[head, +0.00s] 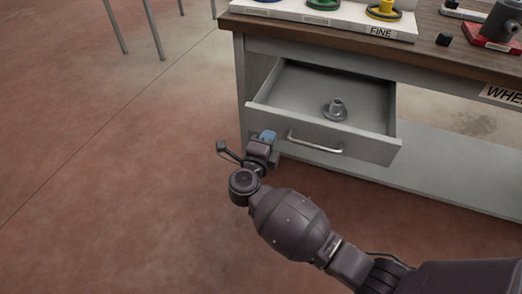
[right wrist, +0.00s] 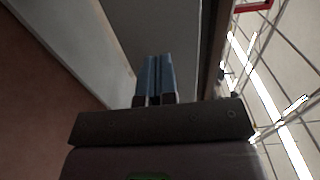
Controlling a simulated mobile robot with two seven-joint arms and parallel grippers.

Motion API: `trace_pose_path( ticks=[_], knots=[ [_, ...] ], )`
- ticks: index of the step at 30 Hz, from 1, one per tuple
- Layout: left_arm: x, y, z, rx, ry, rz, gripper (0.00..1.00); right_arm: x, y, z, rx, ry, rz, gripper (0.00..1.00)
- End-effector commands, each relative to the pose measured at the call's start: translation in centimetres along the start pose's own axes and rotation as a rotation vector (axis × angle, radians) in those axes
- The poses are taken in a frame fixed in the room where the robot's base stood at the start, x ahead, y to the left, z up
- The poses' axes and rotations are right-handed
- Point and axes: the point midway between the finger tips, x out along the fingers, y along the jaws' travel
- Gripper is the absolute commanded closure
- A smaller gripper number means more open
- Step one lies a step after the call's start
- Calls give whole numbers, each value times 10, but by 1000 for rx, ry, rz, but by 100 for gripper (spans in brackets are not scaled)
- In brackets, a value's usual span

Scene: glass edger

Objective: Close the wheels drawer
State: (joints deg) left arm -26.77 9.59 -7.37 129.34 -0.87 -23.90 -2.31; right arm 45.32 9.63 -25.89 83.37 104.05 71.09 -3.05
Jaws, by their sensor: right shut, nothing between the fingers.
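The wheels drawer (head: 345,150) is a grey drawer under the workbench and stands pulled open. Its front carries a pale bar handle (head: 315,143). A grey flanged part (head: 335,110) lies inside it. My right gripper (head: 268,136) is in front of the left end of the drawer front, left of the handle. Its blue fingers are shut and empty, and they show together in the right wrist view (right wrist: 155,78) against a grey panel. I cannot tell whether the fingertips touch the drawer front. My left gripper is not in view.
The wooden workbench top (head: 330,40) holds a white board (head: 310,20) with coloured wheels and a "FINE" label. A red block with a grey fitting (head: 497,36) stands at the right. A grey lower shelf (head: 450,175) runs beneath.

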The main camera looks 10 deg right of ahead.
Motion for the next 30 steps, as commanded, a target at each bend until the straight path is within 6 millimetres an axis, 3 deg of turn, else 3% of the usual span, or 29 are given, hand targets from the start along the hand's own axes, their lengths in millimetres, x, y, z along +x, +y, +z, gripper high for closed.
trace_pose_path(
  ticks=[7, 23, 30],
  knots=[
    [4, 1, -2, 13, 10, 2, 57, 25, 2, 0, -2, -1, 0, 100],
    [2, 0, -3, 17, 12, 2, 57, 30, 0, 0, 0, 0, 0, 100],
    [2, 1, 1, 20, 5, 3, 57, 52, 2, 0, 0, 2, 3, 100]
  ],
)
